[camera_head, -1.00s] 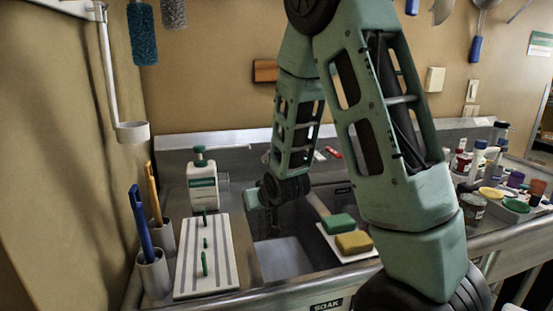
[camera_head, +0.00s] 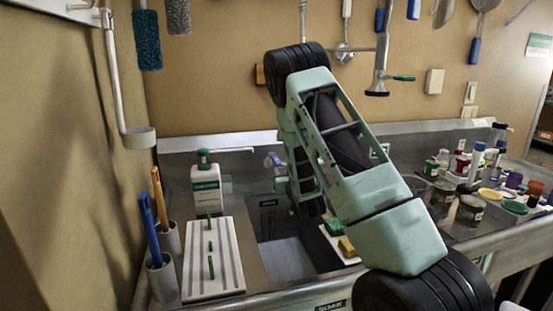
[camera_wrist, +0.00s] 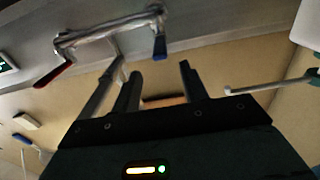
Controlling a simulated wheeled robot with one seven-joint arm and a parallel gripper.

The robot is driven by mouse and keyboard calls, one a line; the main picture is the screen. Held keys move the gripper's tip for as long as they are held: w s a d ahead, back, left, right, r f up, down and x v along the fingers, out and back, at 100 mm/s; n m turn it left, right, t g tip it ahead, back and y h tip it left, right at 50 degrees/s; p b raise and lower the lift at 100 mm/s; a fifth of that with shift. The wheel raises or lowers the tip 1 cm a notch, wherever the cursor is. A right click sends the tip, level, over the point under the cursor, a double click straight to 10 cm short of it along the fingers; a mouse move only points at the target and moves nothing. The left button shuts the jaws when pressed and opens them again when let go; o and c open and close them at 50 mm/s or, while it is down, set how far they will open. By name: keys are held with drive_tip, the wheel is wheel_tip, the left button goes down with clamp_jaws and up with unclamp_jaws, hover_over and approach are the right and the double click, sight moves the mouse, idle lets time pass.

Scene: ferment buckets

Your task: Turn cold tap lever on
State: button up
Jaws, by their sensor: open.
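In the wrist view the silver tap (camera_wrist: 110,32) is at the upper left. Its blue lever (camera_wrist: 160,47) hangs from the right end and its red lever (camera_wrist: 52,76) from the left end. My gripper (camera_wrist: 159,70) is open and empty. The blue lever shows just beyond the gap between its fingers; I see no clear contact. The tap's spout (camera_wrist: 114,64) runs down beside the left finger. In the head view my arm hides the gripper and most of the tap; a small bluish part shows left of my arm, too unclear to name.
The sink basin (camera_head: 287,262) lies below my arm, with a green sponge (camera_head: 333,227) and a yellow sponge (camera_head: 347,246) beside it. A soap dispenser (camera_head: 206,187) and ribbed board (camera_head: 226,283) stand left. Jars (camera_head: 470,208) crowd the right. A sprayer (camera_head: 378,75) hangs behind.

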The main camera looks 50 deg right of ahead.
sight(273, 156)
drive_tip(key=p+x, duration=0.2)
drive_tip(key=x, duration=0.9)
drive_tip(key=shift+w+p, duration=0.15)
drive_tip(key=shift+p, duration=0.15)
clamp_jaws()
